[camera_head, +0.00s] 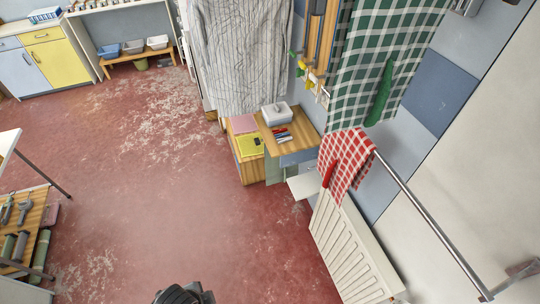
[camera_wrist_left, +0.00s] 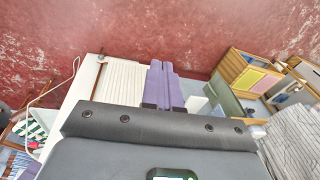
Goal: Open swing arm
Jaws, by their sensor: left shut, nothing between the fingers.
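A chrome bar (camera_head: 430,218) runs along the right-hand wall in the head view, with a bracket (camera_head: 522,268) near its lower end. I cannot tell for sure whether it is the swing arm. A red checked cloth (camera_head: 347,158) hangs at its upper end. My left gripper (camera_wrist_left: 161,65) shows in the left wrist view as two purple fingers, shut with nothing between them. They appear in front of the white radiator, apart from the bar. A dark part (camera_head: 184,294) at the bottom edge of the head view is cut off. My right gripper is not in view.
The white ribbed radiator (camera_head: 350,255) stands below the bar. A wooden desk (camera_head: 287,128) is beyond it, beneath a striped cloth (camera_head: 240,50) and a green checked cloth (camera_head: 370,55). A tool shelf (camera_head: 38,212) is at the left. The red floor (camera_head: 170,190) between is clear.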

